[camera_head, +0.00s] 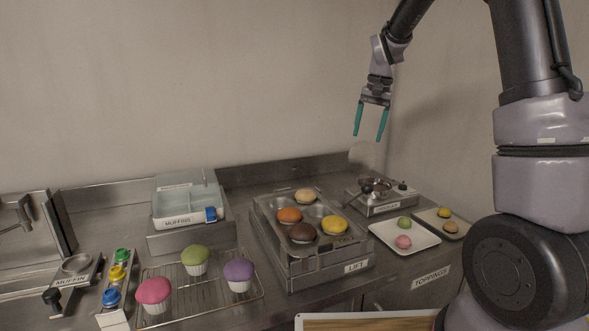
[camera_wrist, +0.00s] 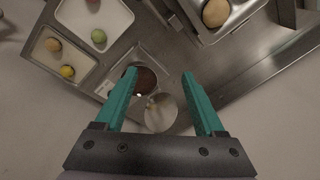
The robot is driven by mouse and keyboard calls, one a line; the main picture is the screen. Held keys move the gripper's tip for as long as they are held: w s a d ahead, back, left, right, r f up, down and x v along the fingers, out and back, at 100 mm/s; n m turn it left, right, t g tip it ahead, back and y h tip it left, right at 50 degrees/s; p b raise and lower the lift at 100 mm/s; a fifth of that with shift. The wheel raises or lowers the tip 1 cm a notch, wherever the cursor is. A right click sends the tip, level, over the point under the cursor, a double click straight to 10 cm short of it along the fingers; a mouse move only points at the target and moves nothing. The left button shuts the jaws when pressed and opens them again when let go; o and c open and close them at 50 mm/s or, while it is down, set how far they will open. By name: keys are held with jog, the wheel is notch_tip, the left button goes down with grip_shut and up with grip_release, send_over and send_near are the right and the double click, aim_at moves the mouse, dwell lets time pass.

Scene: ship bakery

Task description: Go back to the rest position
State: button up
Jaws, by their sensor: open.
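My gripper (camera_head: 370,122) hangs in the air at the upper right of the head view, well above the counter. Its two teal fingers point down, are spread apart and hold nothing. In the wrist view the gripper (camera_wrist: 160,85) is also open and empty. Below it there is a small burner (camera_head: 382,198) with a pan (camera_wrist: 146,80) of dark content and a round lid or disc (camera_wrist: 160,112). Nothing touches the fingers.
A muffin tin on the LIFT stand (camera_head: 310,262) holds several muffins. Two plates (camera_head: 405,245) (camera_head: 442,231) carry small round pieces. A wire rack (camera_head: 200,285) bears pink, green and purple muffins. A MUFFINS box (camera_head: 187,200) stands behind. The air around my gripper is free.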

jog(key=s+d+r+t+y, duration=0.1)
jog(key=s+r, duration=0.4)
jog(key=s, duration=0.3)
jog(key=s+d+r+t, duration=0.2)
jog(key=s+r, duration=0.4)
jog(key=s, duration=0.2)
jog(key=s+t, duration=0.2)
jog(key=s, duration=1.1)
jog(key=shift+s+f+n, duration=0.3)
jog(key=shift+d, duration=0.1)
jog(key=shift+c, duration=0.3)
